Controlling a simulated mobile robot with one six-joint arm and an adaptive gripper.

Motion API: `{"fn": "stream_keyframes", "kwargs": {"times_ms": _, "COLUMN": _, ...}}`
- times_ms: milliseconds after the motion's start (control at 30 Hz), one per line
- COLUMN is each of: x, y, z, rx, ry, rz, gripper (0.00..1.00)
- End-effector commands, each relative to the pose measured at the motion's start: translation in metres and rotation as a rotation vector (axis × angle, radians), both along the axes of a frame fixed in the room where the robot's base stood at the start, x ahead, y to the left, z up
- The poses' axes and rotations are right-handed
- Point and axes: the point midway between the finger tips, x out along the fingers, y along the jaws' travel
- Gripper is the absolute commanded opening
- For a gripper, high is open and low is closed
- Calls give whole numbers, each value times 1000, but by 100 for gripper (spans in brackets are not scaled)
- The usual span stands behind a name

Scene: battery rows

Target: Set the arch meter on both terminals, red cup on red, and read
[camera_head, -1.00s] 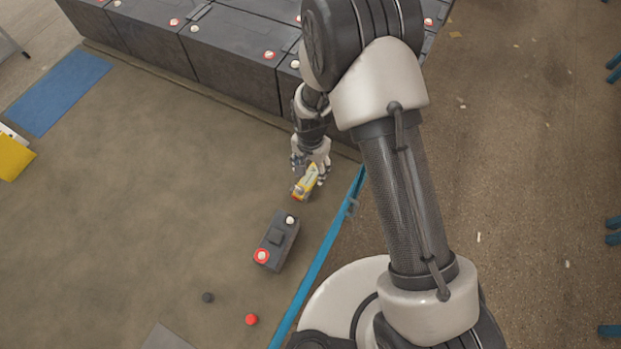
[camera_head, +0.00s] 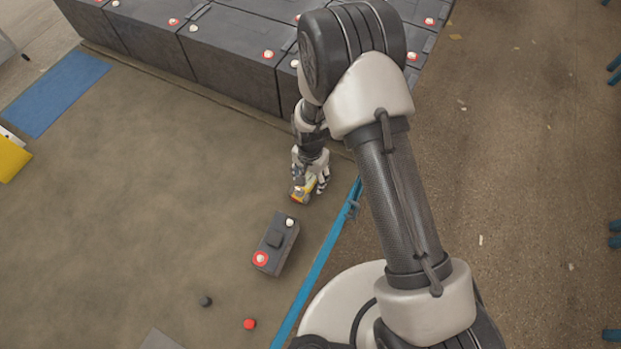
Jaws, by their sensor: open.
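The yellow meter (camera_head: 298,198), with an orange-red end, lies on the brown mat just below my gripper (camera_head: 311,185). My gripper is open, its fingers low over and around the meter's upper part, partly hiding it. I cannot tell whether they touch it. A dark grey battery (camera_head: 276,252) stands nearer the camera, apart from the gripper. Its red-ringed terminal (camera_head: 261,258) is at the lower left and its pale terminal (camera_head: 290,222) at the upper right.
A black cap (camera_head: 205,301) and a red cap (camera_head: 249,324) lie below the battery. A row of large batteries (camera_head: 230,68) lines the back. A blue edge strip (camera_head: 318,268) runs along the right. A blue mat (camera_head: 55,93) lies far left. The middle-left floor is clear.

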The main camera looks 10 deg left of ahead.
Motion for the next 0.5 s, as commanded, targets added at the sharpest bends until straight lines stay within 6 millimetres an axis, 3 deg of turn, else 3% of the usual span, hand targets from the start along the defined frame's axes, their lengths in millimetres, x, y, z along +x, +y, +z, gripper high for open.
{"fn": "stream_keyframes", "kwargs": {"times_ms": 500, "x": 0, "y": 0, "z": -4, "rx": 0, "ry": 0, "rz": 0, "gripper": 57}}
